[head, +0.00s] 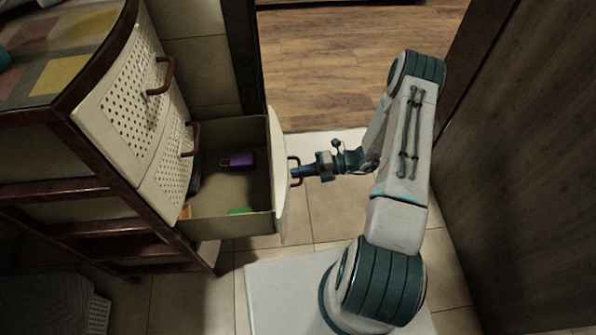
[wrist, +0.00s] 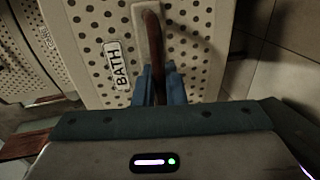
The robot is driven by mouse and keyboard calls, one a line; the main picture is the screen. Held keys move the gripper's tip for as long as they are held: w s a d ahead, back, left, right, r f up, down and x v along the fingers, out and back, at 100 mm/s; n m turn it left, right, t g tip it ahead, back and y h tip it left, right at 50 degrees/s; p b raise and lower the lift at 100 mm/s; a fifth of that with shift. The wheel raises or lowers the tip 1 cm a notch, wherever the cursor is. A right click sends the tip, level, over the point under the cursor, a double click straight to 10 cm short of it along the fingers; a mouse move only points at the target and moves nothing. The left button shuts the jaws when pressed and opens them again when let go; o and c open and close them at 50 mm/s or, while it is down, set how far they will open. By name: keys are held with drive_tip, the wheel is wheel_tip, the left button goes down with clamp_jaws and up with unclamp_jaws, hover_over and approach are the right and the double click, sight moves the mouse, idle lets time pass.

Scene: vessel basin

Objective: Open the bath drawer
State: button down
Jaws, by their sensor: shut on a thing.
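The bath drawer (head: 228,222) is pulled well out of the cabinet (head: 122,110) in the head view. Its inside shows, with a purple item (head: 238,159) and a green item (head: 241,211) in it. Its perforated front (wrist: 200,40) carries a label reading BATH (wrist: 118,64) in the wrist view. My gripper (head: 300,173) is at the drawer's outer front, shut on its dark red-brown handle (wrist: 153,40). In the wrist view my blue fingers (wrist: 158,86) stand on both sides of the handle bar.
Two closed drawers with red-brown handles (head: 163,77) sit above in the cabinet. A dark wooden wall or door (head: 525,170) stands to the right of my arm. A white basket (head: 98,312) is at the lower left. Tiled floor (head: 325,215) lies below the gripper.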

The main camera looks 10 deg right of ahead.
drive_tip(key=c, duration=1.6)
unclamp_jaws()
drive_tip(key=p+v, duration=0.1)
drive_tip(key=v, duration=1.2)
drive_tip(key=shift+s+d+p, duration=0.15)
drive_tip(key=shift+d+p, duration=0.25)
